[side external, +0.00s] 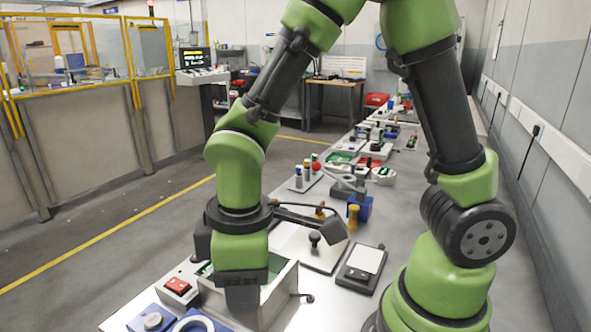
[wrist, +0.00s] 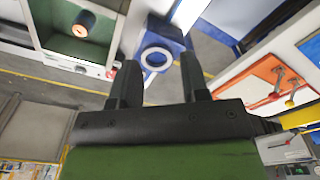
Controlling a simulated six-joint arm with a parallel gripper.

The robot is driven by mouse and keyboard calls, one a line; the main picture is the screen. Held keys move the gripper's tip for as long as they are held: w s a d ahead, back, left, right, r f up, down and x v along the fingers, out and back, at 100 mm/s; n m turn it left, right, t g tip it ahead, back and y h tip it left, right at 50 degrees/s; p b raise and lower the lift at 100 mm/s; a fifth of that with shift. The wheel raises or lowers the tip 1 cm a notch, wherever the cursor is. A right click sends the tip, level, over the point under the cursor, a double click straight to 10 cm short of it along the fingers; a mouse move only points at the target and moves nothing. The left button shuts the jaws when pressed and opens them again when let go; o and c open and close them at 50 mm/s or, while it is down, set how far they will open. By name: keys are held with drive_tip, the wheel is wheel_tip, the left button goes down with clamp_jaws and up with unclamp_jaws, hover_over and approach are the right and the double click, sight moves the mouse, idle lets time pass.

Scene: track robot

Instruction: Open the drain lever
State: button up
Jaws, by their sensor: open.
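I cannot tell for sure which part is the drain lever. In the wrist view, an orange panel (wrist: 262,82) at the right carries a red lever (wrist: 279,80) and a small yellow knob (wrist: 290,103).
A red switch box (side external: 177,286) and a blue block with a round knob (side external: 152,320) stand left of my gripper. A white plate with a black knob (side external: 305,247) and a flat grey device (side external: 362,262) lie behind the box. More fixtures fill the long table.

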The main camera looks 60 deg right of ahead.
drive_tip(key=w+d+r+m+t, duration=0.1)
drive_tip(key=d+r, duration=0.3)
drive_tip(key=d, duration=0.6)
drive_tip(key=w+d+r+m+t, duration=0.1)
drive_tip(key=d+r, duration=0.3)
drive_tip(key=d, duration=0.5)
drive_tip(key=shift+w+d+r+m+h, duration=0.15)
drive_tip(key=shift+w+d+m+h, duration=0.25)
drive_tip(key=shift+w+m, duration=0.35)
drive_tip(key=s+a+r+m+t+y, duration=0.2)
drive_tip(key=s+a+r+m+t, duration=0.2)
drive_tip(key=s+a+r+m, duration=0.2)
drive_tip(key=s+a+m, duration=0.2)
drive_tip(key=s+a, duration=0.2)
drive_tip(key=a, duration=0.1)
drive_tip(key=shift+s+a+r+t, duration=0.25)
drive_tip(key=shift+s+r+t, duration=0.1)
drive_tip(key=shift+s+t, duration=0.05)
